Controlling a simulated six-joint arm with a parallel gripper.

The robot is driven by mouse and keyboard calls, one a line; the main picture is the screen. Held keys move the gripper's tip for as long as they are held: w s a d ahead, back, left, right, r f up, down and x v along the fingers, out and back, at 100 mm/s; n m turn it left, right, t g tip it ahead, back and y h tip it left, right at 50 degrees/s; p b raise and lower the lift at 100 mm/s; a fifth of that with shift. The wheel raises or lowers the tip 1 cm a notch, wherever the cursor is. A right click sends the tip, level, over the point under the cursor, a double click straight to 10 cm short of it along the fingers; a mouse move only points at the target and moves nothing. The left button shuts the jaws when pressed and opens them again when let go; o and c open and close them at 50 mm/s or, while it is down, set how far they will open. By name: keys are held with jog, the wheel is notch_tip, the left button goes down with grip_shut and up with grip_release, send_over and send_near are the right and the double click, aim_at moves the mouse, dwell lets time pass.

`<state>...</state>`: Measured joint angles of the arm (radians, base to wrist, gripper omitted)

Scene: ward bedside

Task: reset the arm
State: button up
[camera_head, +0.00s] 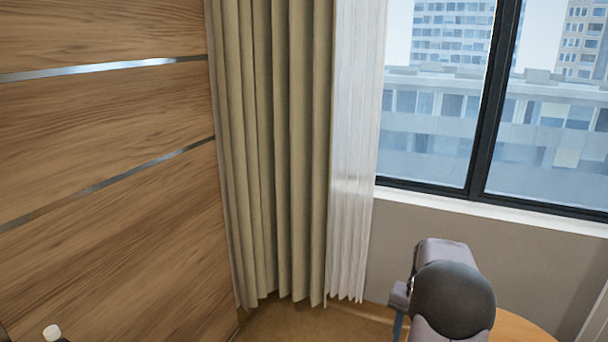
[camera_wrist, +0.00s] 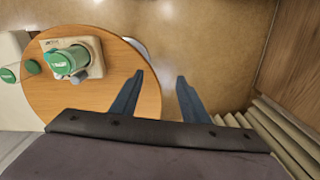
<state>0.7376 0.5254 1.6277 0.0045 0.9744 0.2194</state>
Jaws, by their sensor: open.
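My gripper (camera_wrist: 160,78) is open and empty in the wrist view. Its two blue fingers are spread apart with bare floor and the edge of a round wooden table (camera_wrist: 110,98) beyond them. In the head view my arm's grey links and dark round joint fill the lower right, and a small blue part of the gripper shows at their left. The fingertips are hidden there.
A beige tray (camera_wrist: 97,68) with a green-topped container (camera_wrist: 66,60) stands on the table. Another green-topped item (camera_wrist: 8,75) is at far left. Beige curtains (camera_head: 275,150), a window (camera_head: 440,120) and a wood-panelled wall (camera_head: 100,130) surround the arm. A white cap (camera_head: 52,332) shows lower left.

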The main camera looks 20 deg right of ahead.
jog(key=s+a+r+n+p, duration=0.1)
jog(key=a+r+n+p, duration=0.3)
jog(key=a, duration=1.4)
jog(key=s+a+r+n+p, duration=0.2)
jog(key=s+a+n, duration=0.5)
jog(key=s+a, duration=0.3)
jog(key=shift+s+a+r, duration=0.15)
jog(key=shift+s+a, duration=0.25)
jog(key=shift+a, duration=0.85)
jog(key=shift+o, duration=0.4)
